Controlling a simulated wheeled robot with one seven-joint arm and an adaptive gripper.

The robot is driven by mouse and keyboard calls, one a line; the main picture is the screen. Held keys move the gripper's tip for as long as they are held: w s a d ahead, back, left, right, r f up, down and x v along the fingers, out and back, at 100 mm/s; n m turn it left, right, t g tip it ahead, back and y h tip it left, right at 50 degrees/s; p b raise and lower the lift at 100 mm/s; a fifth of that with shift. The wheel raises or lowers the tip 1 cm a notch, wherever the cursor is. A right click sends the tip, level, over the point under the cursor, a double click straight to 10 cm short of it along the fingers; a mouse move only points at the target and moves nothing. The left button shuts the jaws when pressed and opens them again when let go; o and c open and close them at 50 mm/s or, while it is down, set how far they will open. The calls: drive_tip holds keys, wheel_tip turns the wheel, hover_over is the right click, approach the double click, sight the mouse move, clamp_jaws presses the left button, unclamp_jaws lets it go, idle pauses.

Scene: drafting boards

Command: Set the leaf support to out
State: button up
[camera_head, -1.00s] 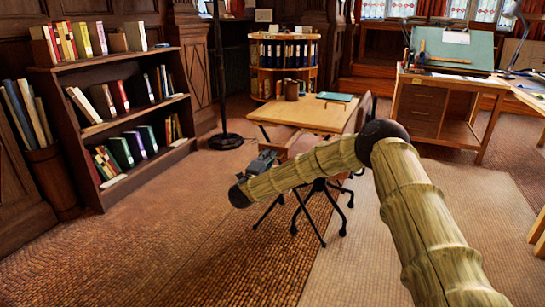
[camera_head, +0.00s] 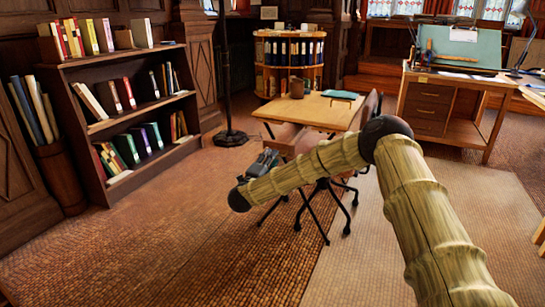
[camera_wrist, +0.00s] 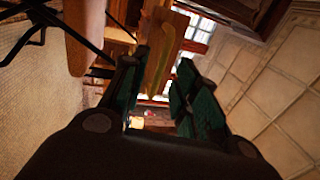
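A small wooden table (camera_head: 318,113) with dark splayed legs stands in the middle of the head view. A leaf support cannot be told apart on it or on other furniture. My gripper (camera_head: 265,160) is in front of the table's near left side, below its top in the picture, and seems apart from it. In the wrist view my gripper (camera_wrist: 158,85) has its two green-padded fingers spread, with nothing held between them. My arm hides part of the chair (camera_head: 364,120) and of the table's underside.
A bookshelf (camera_head: 98,130) stands at left, with a dark floor-lamp pole (camera_head: 224,80) beyond it. A round shelf (camera_head: 262,72) of binders is behind the table. A drafting desk (camera_head: 430,105) stands at right. Carpet (camera_head: 190,235) lies clear at front left. A mug (camera_head: 297,88) and a green book (camera_head: 339,95) are on the table.

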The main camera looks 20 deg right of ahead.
drive_tip(key=v, duration=0.9)
drive_tip(key=shift+f, duration=0.1)
